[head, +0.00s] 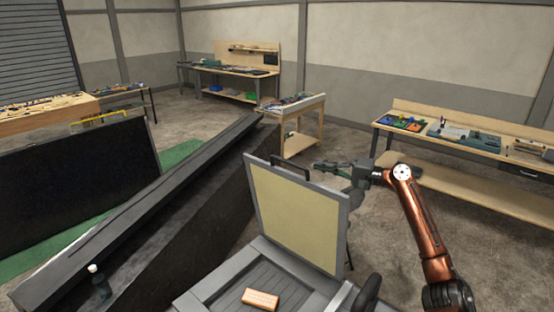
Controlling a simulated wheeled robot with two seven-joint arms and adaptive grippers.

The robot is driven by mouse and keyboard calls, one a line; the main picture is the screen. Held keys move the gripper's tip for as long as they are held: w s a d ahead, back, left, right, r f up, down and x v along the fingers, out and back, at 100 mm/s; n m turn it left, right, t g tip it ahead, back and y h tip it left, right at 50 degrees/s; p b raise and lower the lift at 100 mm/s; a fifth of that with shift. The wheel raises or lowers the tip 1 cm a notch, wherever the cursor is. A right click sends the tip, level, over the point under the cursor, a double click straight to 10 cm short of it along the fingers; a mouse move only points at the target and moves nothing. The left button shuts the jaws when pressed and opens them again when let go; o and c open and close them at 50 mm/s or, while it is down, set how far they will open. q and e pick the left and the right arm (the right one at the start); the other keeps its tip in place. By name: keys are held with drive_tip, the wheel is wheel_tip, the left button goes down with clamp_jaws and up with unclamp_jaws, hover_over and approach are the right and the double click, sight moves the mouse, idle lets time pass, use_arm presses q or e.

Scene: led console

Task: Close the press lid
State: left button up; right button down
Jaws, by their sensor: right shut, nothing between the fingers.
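The press lid (295,214), a tan panel in a grey frame, stands open and nearly upright at the picture's centre. A dark handle (290,164) sits at its top edge. The grey press base (228,283) lies below it, with an orange brick-like block (261,299) on its ribbed surface. My right gripper (318,166) is shut and empty. It shows just above the lid's top edge, right of the handle; I cannot tell whether it touches the lid. My left gripper is out of view.
A long dark conveyor-like structure (195,189) runs along the left, with a small bottle (99,281) near it. A small wooden table (300,140) stands behind the lid. A workbench (455,137) with tools stands at the right. Open floor lies between.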

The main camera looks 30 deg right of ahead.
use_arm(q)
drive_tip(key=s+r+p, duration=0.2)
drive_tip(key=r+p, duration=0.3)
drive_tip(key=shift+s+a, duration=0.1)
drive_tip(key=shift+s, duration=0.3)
use_arm(e)
drive_tip(key=w+a+f, duration=0.1)
drive_tip(key=w+a, duration=0.6)
drive_tip(key=a, duration=0.1)
drive_tip(key=shift+w+a, duration=0.25)
drive_tip(key=shift+a, duration=0.1)
